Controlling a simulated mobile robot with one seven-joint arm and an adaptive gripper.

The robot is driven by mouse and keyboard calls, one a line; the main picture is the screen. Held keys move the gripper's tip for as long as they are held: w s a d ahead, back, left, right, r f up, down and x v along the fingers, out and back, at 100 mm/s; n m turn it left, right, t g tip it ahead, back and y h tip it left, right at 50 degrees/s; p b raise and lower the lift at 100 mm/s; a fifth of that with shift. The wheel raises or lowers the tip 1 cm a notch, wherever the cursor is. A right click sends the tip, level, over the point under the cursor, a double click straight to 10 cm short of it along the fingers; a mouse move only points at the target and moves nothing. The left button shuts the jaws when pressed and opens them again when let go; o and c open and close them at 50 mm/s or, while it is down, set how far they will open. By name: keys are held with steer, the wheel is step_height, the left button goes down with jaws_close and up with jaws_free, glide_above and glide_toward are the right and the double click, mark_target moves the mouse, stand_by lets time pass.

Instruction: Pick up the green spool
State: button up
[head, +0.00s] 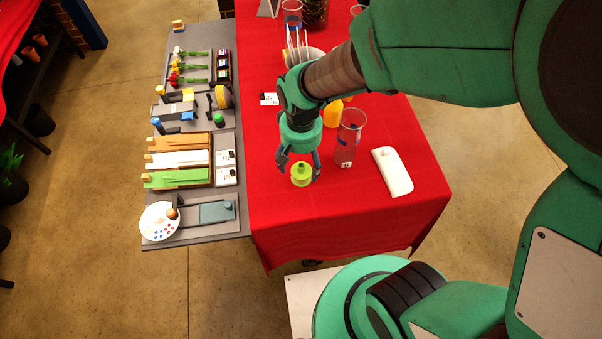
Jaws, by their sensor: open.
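The green spool (301,175) stands on the red cloth of the table, near its front left part. It is lime green with a narrower top. My gripper (299,165) points down at the spool with its fingers apart. One finger is to the left of the spool and the other to its right. The fingertips are close to the spool's upper part; I cannot tell whether they touch it.
A clear glass vase (348,138) stands close to the right of my gripper. A white object (392,171) lies further right. A grey side bench (245,215) with flowers, trays and a paint palette (159,221) is at left. The red table's (330,225) front is clear.

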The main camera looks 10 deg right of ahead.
mark_target(301, 172)
steer(key=shift+f+b, duration=0.7)
steer(key=shift+f, duration=1.9)
steer(key=shift+s, duration=0.1)
steer(key=c, duration=1.3)
